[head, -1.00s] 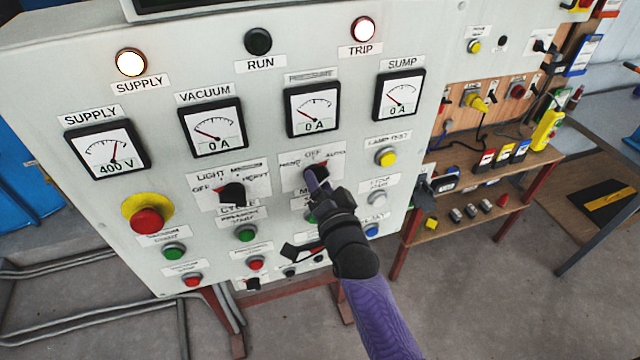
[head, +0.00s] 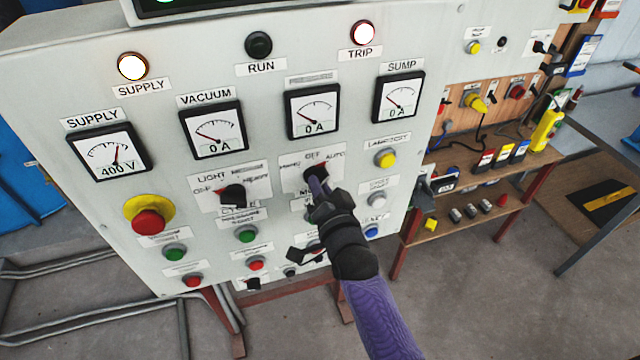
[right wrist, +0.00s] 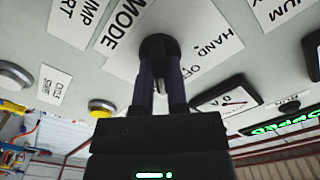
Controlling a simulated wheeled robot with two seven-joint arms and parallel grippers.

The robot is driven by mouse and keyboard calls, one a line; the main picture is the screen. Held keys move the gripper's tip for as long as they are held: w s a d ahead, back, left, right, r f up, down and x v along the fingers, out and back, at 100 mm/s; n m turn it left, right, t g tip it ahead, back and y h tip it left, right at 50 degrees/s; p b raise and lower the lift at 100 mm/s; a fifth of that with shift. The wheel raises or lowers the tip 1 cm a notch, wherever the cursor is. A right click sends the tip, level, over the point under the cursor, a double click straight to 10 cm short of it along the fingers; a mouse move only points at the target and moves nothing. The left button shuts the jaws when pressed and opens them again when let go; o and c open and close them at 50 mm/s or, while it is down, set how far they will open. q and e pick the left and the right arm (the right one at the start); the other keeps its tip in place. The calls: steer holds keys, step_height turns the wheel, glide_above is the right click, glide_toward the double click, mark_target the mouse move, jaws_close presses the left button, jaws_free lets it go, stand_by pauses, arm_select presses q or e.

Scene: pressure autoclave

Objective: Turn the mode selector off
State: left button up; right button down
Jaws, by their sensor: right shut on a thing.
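The mode selector (head: 317,170) is a black rotary knob on the grey panel, under a plate lettered HAND, OFF and AUTO. My right gripper (head: 314,182) reaches it from below and is shut on it. In the right wrist view the two dark fingers (right wrist: 160,82) stand on either side of the knob's grip, against its round black base (right wrist: 157,44). The fingers hide much of the knob, and I cannot tell for sure which position it points to. My left gripper is not in view.
The light selector (head: 233,194) is left of my gripper. A yellow lamp test button (head: 386,158) is to its right. The red emergency stop (head: 148,222) is at the far left. Several push buttons lie below. A wooden bench (head: 480,215) with small items stands at right.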

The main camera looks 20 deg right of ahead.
steer(key=shift+n+p, duration=0.8)
steer(key=shift+n, duration=3.2)
steer(key=c, duration=0.6)
jaws_free()
steer(key=shift+c, duration=0.2)
steer(key=s, duration=1)
steer(key=shift+d, duration=0.15)
